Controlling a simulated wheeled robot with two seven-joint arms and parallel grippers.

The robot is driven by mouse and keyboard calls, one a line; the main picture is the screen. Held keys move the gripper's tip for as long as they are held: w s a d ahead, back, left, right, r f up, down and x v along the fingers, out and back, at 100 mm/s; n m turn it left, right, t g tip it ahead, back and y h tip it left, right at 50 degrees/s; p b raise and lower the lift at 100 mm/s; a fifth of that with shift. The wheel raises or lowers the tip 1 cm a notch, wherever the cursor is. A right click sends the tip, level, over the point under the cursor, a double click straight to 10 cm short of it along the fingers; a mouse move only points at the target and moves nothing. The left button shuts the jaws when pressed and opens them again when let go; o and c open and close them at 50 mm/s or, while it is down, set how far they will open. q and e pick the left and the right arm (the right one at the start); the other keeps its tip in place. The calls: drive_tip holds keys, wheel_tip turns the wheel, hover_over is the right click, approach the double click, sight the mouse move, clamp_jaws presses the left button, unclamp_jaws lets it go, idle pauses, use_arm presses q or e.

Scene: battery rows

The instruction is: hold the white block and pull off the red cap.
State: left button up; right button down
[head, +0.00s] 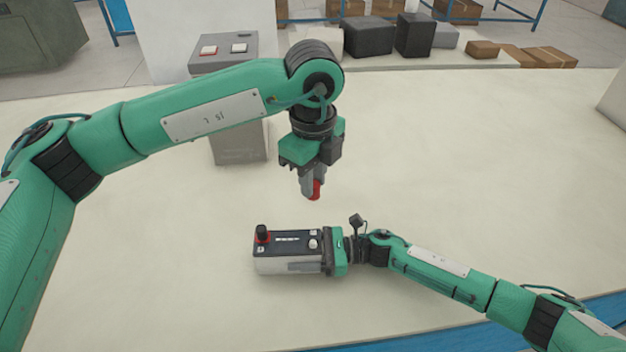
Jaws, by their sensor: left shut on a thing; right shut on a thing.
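The white block (272,267) sits on the pale surface at lower centre, with a dark top plate. A black post with a red ring (262,234) stands at the left of its top, and a small pale post (313,243) at the right. My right gripper (324,256) is shut on the block's right end. My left gripper (313,185) points down above and behind the block, shut on the red cap (316,190). The cap is clear of the block, partly hidden by the fingers.
A grey pedestal box with a red and a white button (222,52) stands behind my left arm. Dark and brown boxes (370,36) lie beyond the far edge. The pale surface is clear around the block and to the right.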

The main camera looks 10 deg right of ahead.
drive_tip(key=shift+c, duration=1.8)
unclamp_jaws()
drive_tip(key=d, duration=1.2)
drive_tip(key=shift+s, duration=0.4)
use_arm(q)
drive_tip(key=shift+r, duration=0.1)
